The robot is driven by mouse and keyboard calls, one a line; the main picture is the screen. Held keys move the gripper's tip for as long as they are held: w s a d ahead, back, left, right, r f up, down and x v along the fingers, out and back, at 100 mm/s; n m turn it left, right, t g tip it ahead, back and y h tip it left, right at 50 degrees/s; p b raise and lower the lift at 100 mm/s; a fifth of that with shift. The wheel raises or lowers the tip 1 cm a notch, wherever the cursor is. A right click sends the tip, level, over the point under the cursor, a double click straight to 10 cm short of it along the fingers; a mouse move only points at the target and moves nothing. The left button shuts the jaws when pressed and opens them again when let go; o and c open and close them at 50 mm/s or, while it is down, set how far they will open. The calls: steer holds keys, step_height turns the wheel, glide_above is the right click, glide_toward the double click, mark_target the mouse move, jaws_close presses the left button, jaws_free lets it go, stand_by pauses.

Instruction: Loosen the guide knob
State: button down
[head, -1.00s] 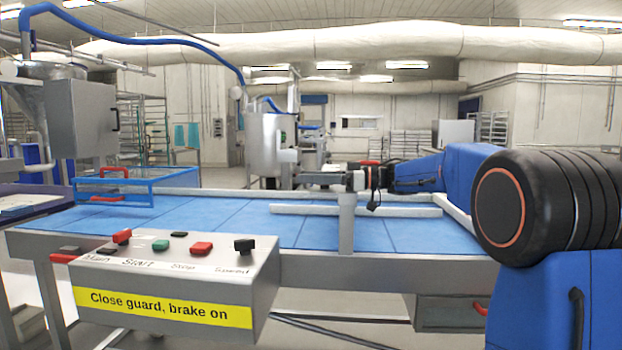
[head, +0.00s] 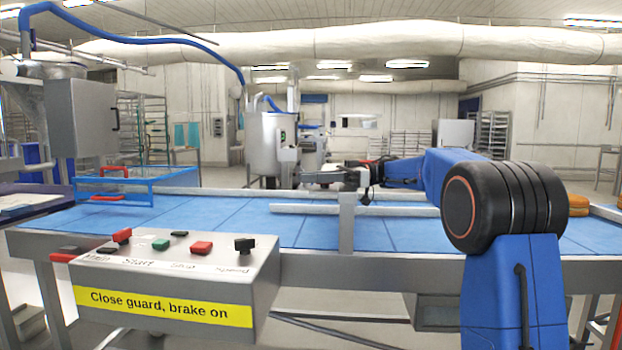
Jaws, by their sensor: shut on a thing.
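My gripper (head: 318,173) is seen small and from behind, above the far side of the blue belt, just above the top of a grey post (head: 346,225). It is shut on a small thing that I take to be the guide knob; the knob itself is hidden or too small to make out. A pale guide rail (head: 300,209) runs across the belt behind the post. My blue arm reaches in from the right.
A control box (head: 190,270) with several knobs and a yellow label stands at front left. A blue guard frame (head: 135,188) stands on the belt's left end. Orange rounds (head: 578,205) sit at the right. The blue belt (head: 230,225) is mostly bare.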

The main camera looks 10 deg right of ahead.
mark_target(337, 187)
stand_by(0.3)
steer(key=c, duration=1.7)
jaws_free()
steer(key=shift+w+d, duration=0.15)
steer(key=shift+d, duration=1.75)
steer(key=shift+w+d, duration=0.15)
steer(key=shift+d, duration=1.75)
